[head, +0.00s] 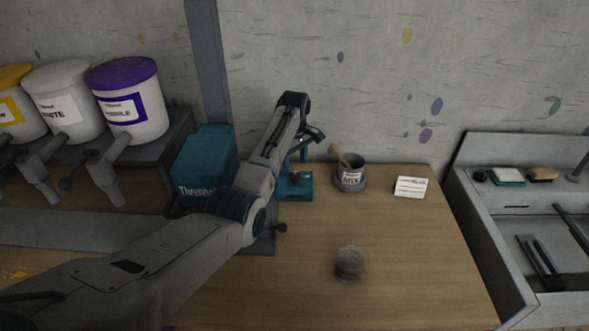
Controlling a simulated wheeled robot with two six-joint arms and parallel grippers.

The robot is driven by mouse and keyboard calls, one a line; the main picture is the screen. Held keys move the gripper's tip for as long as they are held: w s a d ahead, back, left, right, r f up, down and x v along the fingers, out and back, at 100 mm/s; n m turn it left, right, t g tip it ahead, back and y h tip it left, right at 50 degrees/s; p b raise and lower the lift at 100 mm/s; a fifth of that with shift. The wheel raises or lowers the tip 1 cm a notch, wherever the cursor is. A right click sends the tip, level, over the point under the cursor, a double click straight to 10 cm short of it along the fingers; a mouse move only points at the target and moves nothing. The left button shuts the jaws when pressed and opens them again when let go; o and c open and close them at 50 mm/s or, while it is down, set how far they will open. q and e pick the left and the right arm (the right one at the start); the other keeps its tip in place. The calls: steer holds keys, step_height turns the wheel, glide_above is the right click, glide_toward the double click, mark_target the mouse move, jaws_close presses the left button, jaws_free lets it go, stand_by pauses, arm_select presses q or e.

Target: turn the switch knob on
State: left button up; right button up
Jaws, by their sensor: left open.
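My left arm reaches in from the lower left across the bench to a teal machine (205,162). My left gripper (314,139) is open, high beside the machine's right part, with no object seen between its fingers. My arm hides much of the machine's middle. The gripper is apart from this knob, farther back. My right gripper is not in view.
The wooden bench (400,285) is mostly clear at front right. A grey pot (350,175) with a stick, a white card (410,187) and a blurred round grey object (349,263) are on it. Paint buckets (130,105) stand left; a grey sink unit (490,240) stands right.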

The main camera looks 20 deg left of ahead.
mark_target(295, 175)
arm_select(q)
steer(key=shift+f+p, duration=0.3)
steer(key=shift+f, duration=2)
steer(key=shift+c, duration=0.3)
steer(key=c, duration=0.9)
